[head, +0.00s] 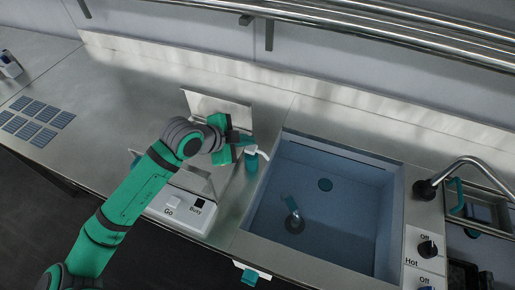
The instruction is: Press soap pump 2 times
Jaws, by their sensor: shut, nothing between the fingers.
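The soap pump (252,162) is a teal bottle with a white spout. It stands on the steel counter at the left edge of the sink. My gripper (247,141) is shut and empty. It is right at the top of the pump; whether it touches the pump head I cannot tell. My gripper and wrist hide part of the pump's top.
A white device with "Go" and "Busy" labels (187,208) sits below my arm. A tap (427,188) stands right of the sink. Several dark tiles (35,118) lie at the left.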

